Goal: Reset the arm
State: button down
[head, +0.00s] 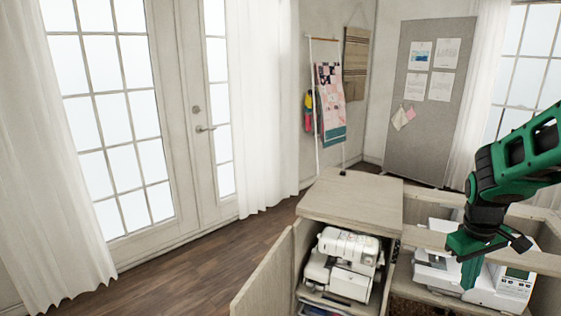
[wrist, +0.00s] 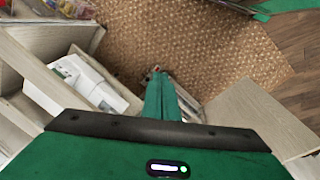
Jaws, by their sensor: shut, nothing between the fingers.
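My gripper (head: 470,273) is green and shut, with nothing in it. In the head view it hangs at the right with its fingers pointing down, in front of the right part of the wooden cabinet (head: 352,202) as seen from here. In the wrist view its closed fingers (wrist: 160,82) show at the middle, over a tan woven surface (wrist: 190,40). My green and black arm comes in from the right edge of the head view.
The cabinet door (head: 268,275) stands open at the left. A white machine (head: 345,262) sits in the left compartment and another white machine (head: 500,286) in the right one. Wood floor (head: 185,275) is clear at the left. A grey pinboard (head: 425,120) stands behind.

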jog(key=s+a+r+m, duration=0.1)
jog(key=s+r+m, duration=0.1)
jog(key=s, duration=0.5)
jog(key=s+a+r+m+y, duration=0.1)
jog(key=s+a+m, duration=0.1)
jog(key=s, duration=0.5)
jog(key=s+a+r+m+y, duration=0.1)
jog(key=s+r+m, duration=0.1)
jog(key=s+m, duration=0.2)
jog(key=s, duration=0.3)
jog(key=shift+s+a+r, duration=0.15)
jog(key=shift+a+r, duration=0.15)
jog(key=shift+g, duration=0.3)
